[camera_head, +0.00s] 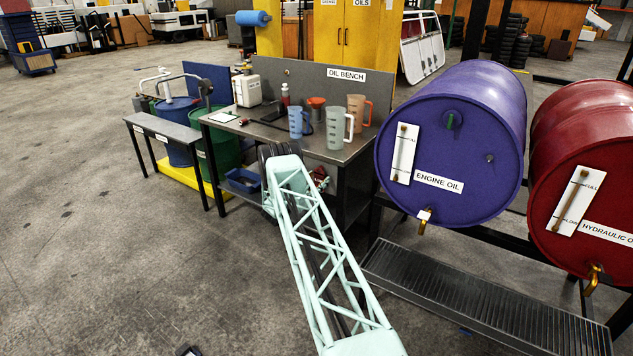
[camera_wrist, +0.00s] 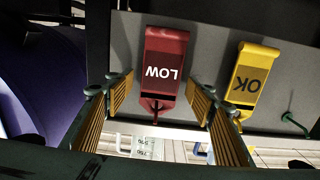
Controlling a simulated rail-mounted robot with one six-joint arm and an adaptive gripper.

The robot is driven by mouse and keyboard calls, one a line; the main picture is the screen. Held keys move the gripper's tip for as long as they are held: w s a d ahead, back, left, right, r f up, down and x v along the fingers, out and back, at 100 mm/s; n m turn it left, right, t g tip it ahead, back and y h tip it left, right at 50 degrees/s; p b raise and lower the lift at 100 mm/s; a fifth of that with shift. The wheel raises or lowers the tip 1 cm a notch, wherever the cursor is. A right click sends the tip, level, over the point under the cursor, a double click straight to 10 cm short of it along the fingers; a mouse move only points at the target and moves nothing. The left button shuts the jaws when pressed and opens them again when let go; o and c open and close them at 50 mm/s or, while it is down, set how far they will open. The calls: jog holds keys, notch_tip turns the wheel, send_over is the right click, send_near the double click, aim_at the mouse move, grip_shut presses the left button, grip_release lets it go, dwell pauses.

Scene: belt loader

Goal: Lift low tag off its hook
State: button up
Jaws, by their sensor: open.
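The red LOW tag (camera_wrist: 161,62) hangs on a grey panel in the wrist view, its lettering upside down. A small hook (camera_wrist: 155,106) shows at the tag's lower end in the picture. My gripper (camera_wrist: 160,95) is open, with one ribbed gold-coloured finger on each side of the tag. Gaps show between the fingers and the tag, and nothing is held. In the head view my arm reaches toward the oil bench and hides the gripper; I cannot make out the tag there.
A yellow OK tag (camera_wrist: 249,78) hangs right of my right finger, close to it. An empty green hook (camera_wrist: 291,119) is further right. In the head view, jugs (camera_head: 340,128) stand on the oil bench (camera_head: 232,127).

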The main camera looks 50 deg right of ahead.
aim_at(319, 174)
jog(key=shift+c, duration=0.4)
jog(key=c, duration=0.9)
jog(key=shift+r, duration=0.35)
jog(key=shift+s+a+r+p, duration=0.1)
jog(key=shift+a+r+p, duration=0.2)
jog(key=shift+a, duration=0.65)
jog(key=shift+s+a+r+p, duration=0.1)
jog(key=shift+a+r, duration=0.25)
jog(key=shift+a, duration=0.6)
jog(key=shift+a+p, duration=0.3)
jog(key=shift+a, duration=2.2)
dwell(0.7)
